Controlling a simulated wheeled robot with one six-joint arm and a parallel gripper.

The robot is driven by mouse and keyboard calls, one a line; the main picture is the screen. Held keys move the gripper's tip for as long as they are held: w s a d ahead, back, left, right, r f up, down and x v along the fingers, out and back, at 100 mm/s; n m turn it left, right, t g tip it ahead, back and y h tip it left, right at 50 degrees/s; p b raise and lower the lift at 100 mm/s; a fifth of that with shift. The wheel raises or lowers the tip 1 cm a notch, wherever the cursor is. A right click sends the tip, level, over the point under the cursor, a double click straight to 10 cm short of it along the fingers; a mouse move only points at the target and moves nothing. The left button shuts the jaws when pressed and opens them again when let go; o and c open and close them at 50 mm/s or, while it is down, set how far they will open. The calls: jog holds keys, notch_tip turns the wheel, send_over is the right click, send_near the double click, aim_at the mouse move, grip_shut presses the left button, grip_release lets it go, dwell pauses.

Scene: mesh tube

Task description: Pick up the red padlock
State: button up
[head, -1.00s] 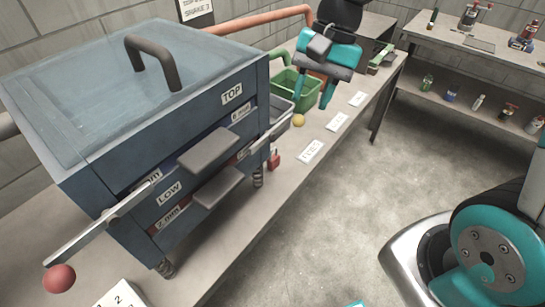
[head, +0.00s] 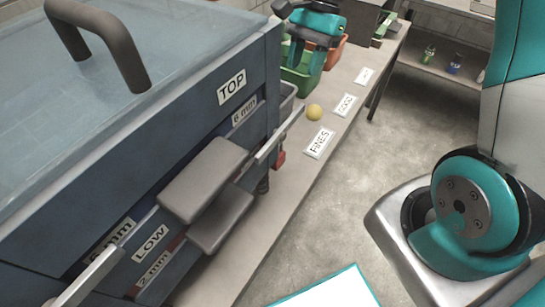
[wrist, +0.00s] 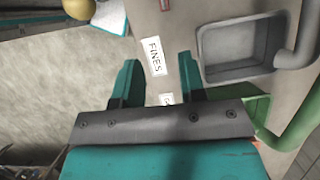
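My gripper (head: 305,60) is open and empty, fingers pointing down, farther along the bench near the green bin. In the wrist view my gripper (wrist: 158,78) has its fingers apart, with the FINES label (wrist: 154,56) beyond them. It is well apart from the padlock.
The blue sieve box (head: 190,130) fills the left, with grey drawer handles jutting out. A lever ends in a yellow knob (head: 314,112) near the padlock. Green bin (head: 303,75) and grey tray (wrist: 240,50) stand on the bench.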

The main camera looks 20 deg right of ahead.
notch_tip(320, 180, down, 2)
jog(key=b, duration=0.4)
send_near(282, 141)
jog(key=w+x, duration=0.1)
jog(key=x, duration=0.6)
jog(key=s+x, duration=0.1)
jog(key=x, duration=0.2)
jog(key=shift+a+f, duration=0.15)
jog(key=shift+f, duration=0.05)
grip_shut()
